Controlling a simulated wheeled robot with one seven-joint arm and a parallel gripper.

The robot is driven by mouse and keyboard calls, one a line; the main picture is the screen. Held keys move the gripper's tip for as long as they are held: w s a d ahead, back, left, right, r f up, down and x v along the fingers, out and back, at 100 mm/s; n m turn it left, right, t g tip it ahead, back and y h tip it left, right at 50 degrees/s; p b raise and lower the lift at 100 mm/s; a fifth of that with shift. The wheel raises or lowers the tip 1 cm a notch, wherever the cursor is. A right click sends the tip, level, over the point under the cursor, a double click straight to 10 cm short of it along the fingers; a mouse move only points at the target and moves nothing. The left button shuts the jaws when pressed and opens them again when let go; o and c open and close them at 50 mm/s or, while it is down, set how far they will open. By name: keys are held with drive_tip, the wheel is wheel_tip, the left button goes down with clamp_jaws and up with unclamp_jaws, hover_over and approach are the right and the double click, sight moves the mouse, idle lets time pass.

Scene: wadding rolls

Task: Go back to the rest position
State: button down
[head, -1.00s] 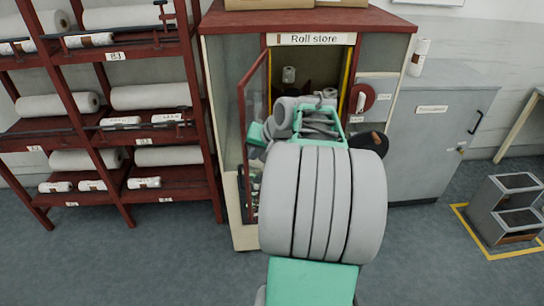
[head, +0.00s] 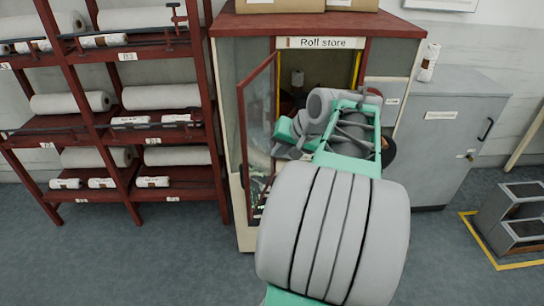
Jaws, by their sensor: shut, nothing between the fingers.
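My arm reaches forward from the bottom of the head view towards the open Roll store cabinet (head: 228,60). My gripper (head: 284,152) is at the arm's far end, in front of the cabinet opening, small and partly covered by my own arm links. It is shut and I see nothing held in it. The lower inside of the cabinet is mostly hidden by my arm.
The cabinet's red-framed glass door (head: 243,145) stands open just left of my arm. A red rack (head: 112,170) with white rolls is at the left. The floor (head: 150,255) at front left is clear.

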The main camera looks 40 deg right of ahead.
drive_tip(key=v, duration=0.4)
drive_tip(key=s+a+f+g, duration=0.2)
drive_tip(key=s+f+g, duration=0.3)
drive_tip(key=s+f, duration=0.65)
drive_tip(key=w+a+n, duration=0.2)
drive_tip(key=a+n, duration=0.1)
drive_tip(key=a, duration=0.6)
drive_tip(key=w+a+n, duration=0.1)
drive_tip(key=a+n, duration=0.2)
drive_tip(key=a, duration=0.6)
drive_tip(key=w+a+n+t, duration=0.1)
drive_tip(key=w+a+n, duration=0.1)
drive_tip(key=a, duration=0.7)
drive_tip(key=shift+w+a+r+n, duration=0.2)
drive_tip(key=shift+w+a+n, duration=0.1)
drive_tip(key=shift+n, duration=0.5)
